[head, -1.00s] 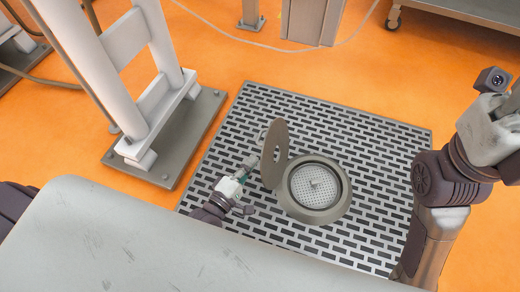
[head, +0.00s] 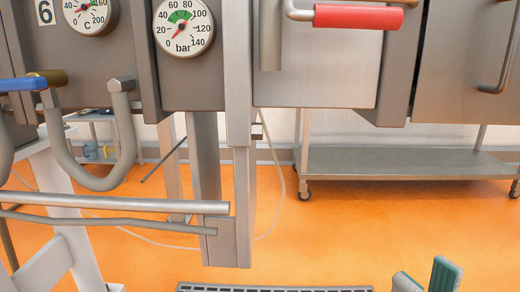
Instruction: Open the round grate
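The round grate is out of view in the head view. Only the far edge of the slotted floor grating (head: 275,288) shows at the bottom. My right gripper (head: 426,274) is at the bottom right, its two fingers with greenish pads standing up with a gap between them. It is open and nothing shows between the fingers. My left gripper is not in view.
A grey machine with a temperature gauge (head: 90,12), a bar gauge (head: 184,26) and a red handle (head: 358,17) fills the top. Metal pipes (head: 120,205) cross at the left. A low wheeled trolley (head: 400,162) stands behind. Orange floor is clear at the right.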

